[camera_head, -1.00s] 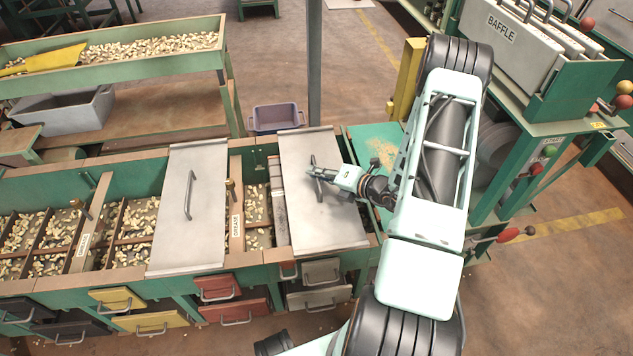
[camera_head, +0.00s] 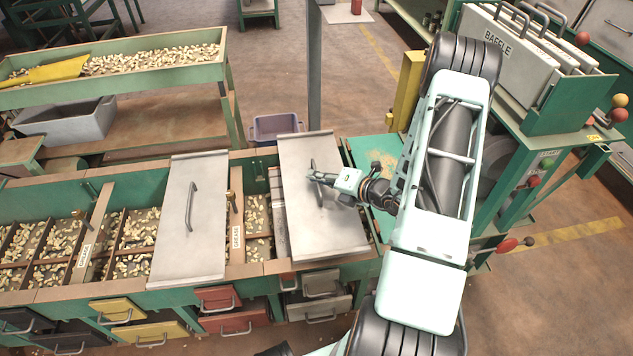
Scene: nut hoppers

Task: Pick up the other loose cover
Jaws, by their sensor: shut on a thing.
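Two flat grey metal covers with bar handles lie over the green hopper bench. The left cover (camera_head: 205,235) spans the bench from back to front, with its handle clear. The right cover (camera_head: 300,160) spans the bay at the right end. My gripper (camera_head: 317,177) is at the right cover's handle (camera_head: 316,195), reaching in from the right, and is shut on it. The fingertips hide part of the handle. I cannot tell whether this cover is resting on the rim or slightly raised.
Open bays with nuts (camera_head: 60,240) lie to the left, split by wooden dividers. A nut trough (camera_head: 150,60) with a yellow scoop (camera_head: 45,73) stands behind. A grey post (camera_head: 314,75) rises behind the right cover. The baffle rack (camera_head: 540,65) stands at the right.

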